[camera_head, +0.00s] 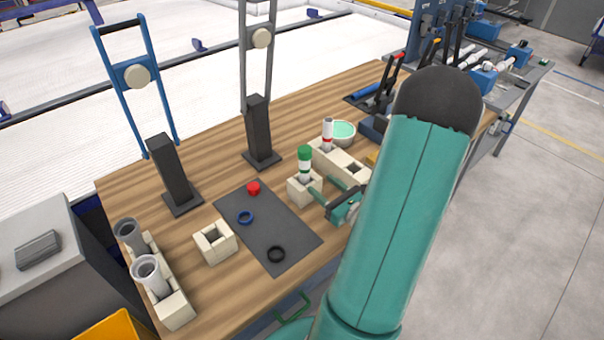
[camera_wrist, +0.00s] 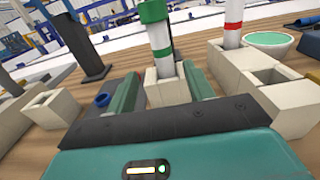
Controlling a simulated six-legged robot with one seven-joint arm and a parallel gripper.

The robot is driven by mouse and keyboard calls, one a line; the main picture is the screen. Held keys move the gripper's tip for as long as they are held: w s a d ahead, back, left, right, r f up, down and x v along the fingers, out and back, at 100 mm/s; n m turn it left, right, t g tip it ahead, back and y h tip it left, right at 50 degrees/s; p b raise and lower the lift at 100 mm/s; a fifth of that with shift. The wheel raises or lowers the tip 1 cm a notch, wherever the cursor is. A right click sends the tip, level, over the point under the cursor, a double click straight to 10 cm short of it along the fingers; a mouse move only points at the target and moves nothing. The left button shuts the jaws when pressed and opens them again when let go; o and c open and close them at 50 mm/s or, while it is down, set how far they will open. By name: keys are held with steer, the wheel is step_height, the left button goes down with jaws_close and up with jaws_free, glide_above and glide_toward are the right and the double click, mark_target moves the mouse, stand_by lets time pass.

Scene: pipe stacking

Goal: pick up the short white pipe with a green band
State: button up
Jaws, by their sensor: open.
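The short white pipe with a green band (camera_head: 305,166) stands upright in a beige square block (camera_head: 301,192) near the middle of the wooden table. In the wrist view the pipe (camera_wrist: 160,38) rises straight ahead, between the lines of my two fingers. My gripper (camera_head: 322,188) is open and empty, low at the right of that block. In the wrist view my gripper's fingers (camera_wrist: 158,73) are spread, with the pipe and its block beyond or between their tips; I cannot tell exactly how far in. The pipe's lower end is hidden inside the block.
A dark mat (camera_head: 262,232) holds red, blue and black rings. Grey pipes (camera_head: 150,275) stand front left. Two tall stands (camera_head: 172,175) (camera_head: 258,130) rise at the back.

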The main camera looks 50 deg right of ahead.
mark_target(308, 171)
steer(key=w, duration=0.4)
steer(key=shift+d, duration=0.15)
steer(key=w, duration=0.2)
steer(key=w+d, duration=0.1)
steer(key=w, duration=0.2)
steer(key=shift+r, duration=0.1)
steer(key=c, duration=1)
